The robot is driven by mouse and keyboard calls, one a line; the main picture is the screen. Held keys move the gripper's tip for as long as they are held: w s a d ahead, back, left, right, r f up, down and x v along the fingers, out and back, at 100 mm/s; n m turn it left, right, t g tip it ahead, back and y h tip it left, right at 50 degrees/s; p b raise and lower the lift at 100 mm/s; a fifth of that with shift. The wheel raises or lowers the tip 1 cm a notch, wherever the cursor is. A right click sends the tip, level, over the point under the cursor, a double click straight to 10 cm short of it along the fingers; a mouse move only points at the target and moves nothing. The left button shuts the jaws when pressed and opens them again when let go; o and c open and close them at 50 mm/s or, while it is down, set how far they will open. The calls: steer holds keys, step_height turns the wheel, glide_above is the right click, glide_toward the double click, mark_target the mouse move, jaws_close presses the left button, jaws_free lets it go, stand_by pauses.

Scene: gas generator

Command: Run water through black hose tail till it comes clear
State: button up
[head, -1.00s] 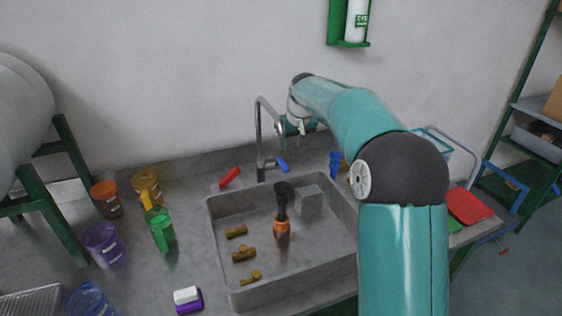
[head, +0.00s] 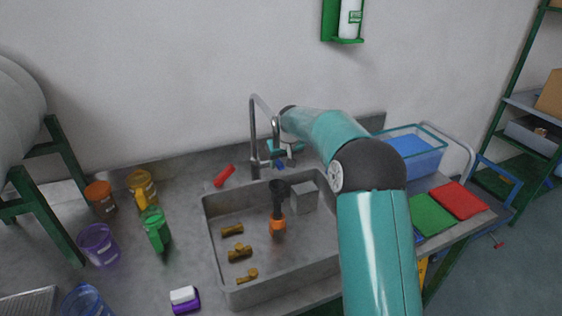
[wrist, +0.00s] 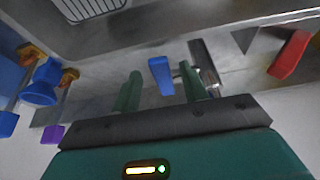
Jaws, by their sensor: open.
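A black hose tail (head: 278,197) with an orange lower part (head: 277,225) stands in the grey sink (head: 262,292). The metal tap (head: 254,130) rises behind the sink, with its spout curving over. A red lever (head: 224,176) lies left of the tap base and a blue lever (head: 280,165) right of it. The wrist view shows the blue lever (wrist: 161,76) between the fingers of my gripper (wrist: 160,90), which is open; I cannot tell whether they touch it. The red lever (wrist: 290,55) is farther right there. No running water is visible.
Several brass fittings (head: 240,253) and a grey block (head: 304,196) are in the sink. Cups and jugs, including a green jug (head: 156,230), stand left. A blue bin (head: 412,153) and green (head: 432,215) and red (head: 459,200) panels are right.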

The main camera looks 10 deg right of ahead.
steer(key=shift+w+f, duration=0.1)
jaws_close()
steer(key=shift+d, duration=0.15)
steer(key=shift+w+d+n+g+y, duration=0.25)
steer(key=shift+d+n+y, duration=0.25)
steer(key=shift+n, duration=0.65)
steer(key=shift+w+d+n+g+y, duration=0.15)
steer(key=shift+w+d+n+y, duration=0.3)
steer(key=shift+n, duration=0.75)
steer(key=shift+w+d+n+g+y, duration=0.2)
steer(key=shift+d+n+y, duration=0.25)
steer(key=shift+n, duration=0.7)
steer(key=shift+d, duration=0.15)
